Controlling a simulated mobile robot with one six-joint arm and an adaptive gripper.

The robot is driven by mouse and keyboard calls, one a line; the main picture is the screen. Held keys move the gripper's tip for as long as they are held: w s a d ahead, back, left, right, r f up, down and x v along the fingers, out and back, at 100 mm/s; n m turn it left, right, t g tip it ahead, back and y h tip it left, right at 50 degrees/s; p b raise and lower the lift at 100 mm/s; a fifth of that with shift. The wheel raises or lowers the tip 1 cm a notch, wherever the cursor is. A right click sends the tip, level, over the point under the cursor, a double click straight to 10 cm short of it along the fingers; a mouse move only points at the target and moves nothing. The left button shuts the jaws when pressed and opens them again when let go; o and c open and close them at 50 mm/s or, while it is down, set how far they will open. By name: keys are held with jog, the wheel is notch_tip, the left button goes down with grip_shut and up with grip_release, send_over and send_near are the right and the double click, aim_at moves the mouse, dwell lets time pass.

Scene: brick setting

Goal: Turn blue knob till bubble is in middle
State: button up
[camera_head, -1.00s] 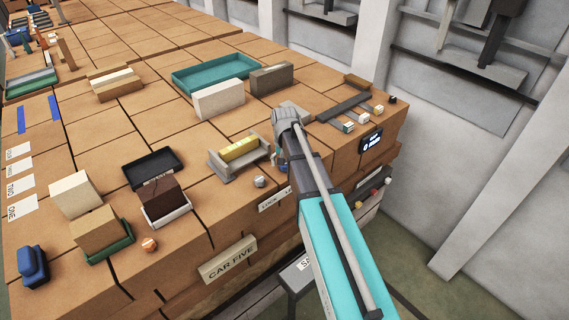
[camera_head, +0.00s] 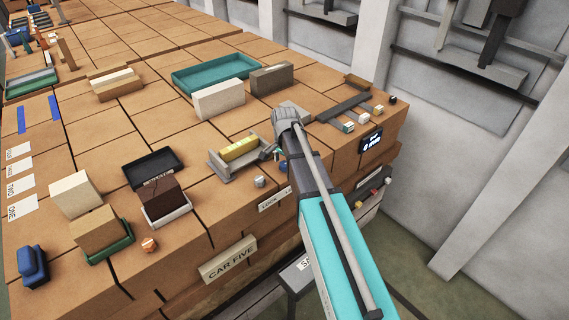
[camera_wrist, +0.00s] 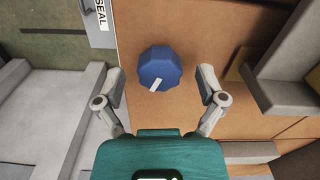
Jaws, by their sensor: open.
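The blue knob (camera_wrist: 159,66) has a faceted edge and a pale pointer mark toward its lower side in the wrist view. My gripper (camera_wrist: 161,80) is open, with one finger on each side of the knob and gaps between. In the head view the knob (camera_head: 283,167) is a small blue patch, mostly hidden by my gripper (camera_head: 276,154). Left of it, a yellow level vial (camera_head: 239,149) lies in a grey cradle (camera_head: 222,171). The bubble is too small to make out.
A small grey knob (camera_head: 259,181) stands near the cradle's front. A pale block (camera_head: 218,99) and a teal tray (camera_head: 214,72) lie behind. A dark display (camera_head: 371,140) is right of my arm. In the wrist view, a grey bracket (camera_wrist: 279,92) is right of my fingers.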

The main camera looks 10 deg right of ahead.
aim_at(285, 164)
jog(key=m, duration=0.6)
notch_tip(285, 164, up, 14)
jog(key=p, duration=1.4)
jog(key=s+f+n+b, duration=0.4)
jog(key=s+n, duration=0.4)
jog(key=s, duration=0.1)
jog(key=s+f+n+b, duration=0.4)
jog(key=s+n, duration=0.5)
jog(key=shift+s+a, duration=0.3)
jog(key=shift+f, duration=0.15)
dwell(0.5)
notch_tip(285, 164, down, 11)
jog(key=b, duration=1.1)
dwell(1.0)
